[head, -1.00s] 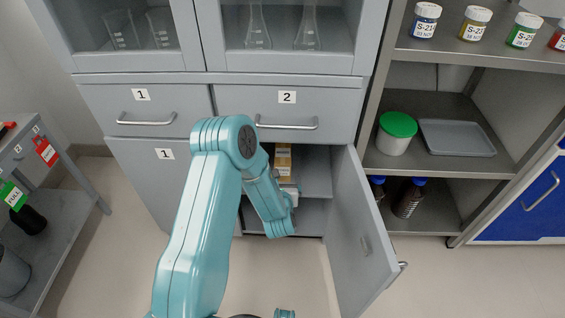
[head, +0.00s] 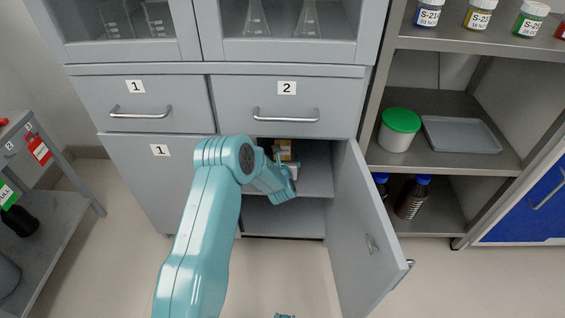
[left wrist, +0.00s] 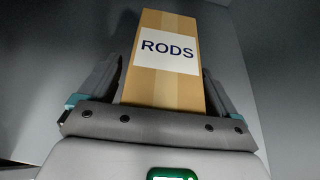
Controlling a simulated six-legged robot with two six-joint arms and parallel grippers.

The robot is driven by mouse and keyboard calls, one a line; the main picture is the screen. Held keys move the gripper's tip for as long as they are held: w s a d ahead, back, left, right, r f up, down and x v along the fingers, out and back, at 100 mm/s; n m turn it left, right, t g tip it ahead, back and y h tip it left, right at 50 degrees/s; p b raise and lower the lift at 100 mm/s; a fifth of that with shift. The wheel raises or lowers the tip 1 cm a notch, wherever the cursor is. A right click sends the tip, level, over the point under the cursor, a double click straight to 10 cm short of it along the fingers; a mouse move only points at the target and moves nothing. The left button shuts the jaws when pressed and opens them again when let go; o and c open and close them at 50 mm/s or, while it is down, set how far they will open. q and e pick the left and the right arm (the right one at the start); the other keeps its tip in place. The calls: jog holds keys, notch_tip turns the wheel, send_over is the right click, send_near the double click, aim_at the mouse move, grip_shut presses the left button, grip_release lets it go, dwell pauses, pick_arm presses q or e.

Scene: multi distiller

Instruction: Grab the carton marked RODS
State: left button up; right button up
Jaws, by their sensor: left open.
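The brown carton with a white RODS label (left wrist: 168,80) stands upright in the left wrist view, between the two fingers of my left gripper (left wrist: 165,88). The fingers are open, one on each side, and whether either touches the carton is not clear. In the head view the carton (head: 285,149) shows only in part, on the upper shelf inside the open lower cabinet. My left arm and gripper (head: 290,168) reach in there and hide much of it. My right gripper is not clearly in view.
The cabinet door (head: 362,235) stands open to the right of my left arm. Drawer 2 (head: 285,108) is shut above the opening. An open shelf unit at right holds a green-lidded tub (head: 398,130), a grey tray (head: 460,135) and dark bottles (head: 412,198).

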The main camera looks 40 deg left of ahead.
pick_arm(q)
jog(key=c, duration=1.2)
jog(key=shift+r, duration=0.1)
jog(key=shift+c, duration=0.2)
